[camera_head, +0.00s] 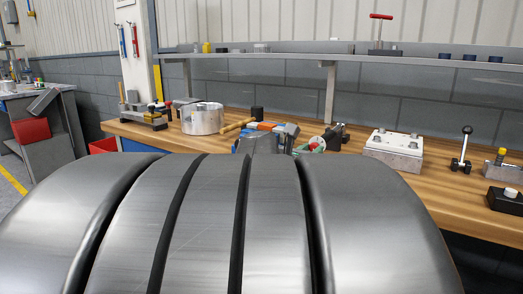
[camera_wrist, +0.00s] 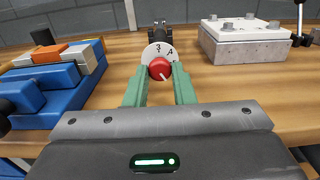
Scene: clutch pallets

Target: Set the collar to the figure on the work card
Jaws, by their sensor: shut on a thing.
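A red knob (camera_wrist: 160,69) with a white mark sits in front of a white collar (camera_wrist: 157,49) with dark figures, one like a 3 and one like a 4. A black body stands behind the collar. My gripper (camera_wrist: 160,76) has green fingers, shut on the red knob from both sides. In the head view the collar (camera_head: 317,140) is small beside my gripper (camera_head: 309,149), on the wooden bench. The knob's mark slants down and to the right. I cannot read the exact setting. No work card can be made out in either view.
A grey block with a white bolted top (camera_head: 395,143) stands right of the collar. A blue vise-like tool (camera_wrist: 50,90) lies close on the left. A lever stand (camera_head: 461,150) is farther right, a metal cylinder (camera_head: 202,118) farther left. A shelf (camera_head: 330,56) runs above the wooden bench (camera_head: 433,188).

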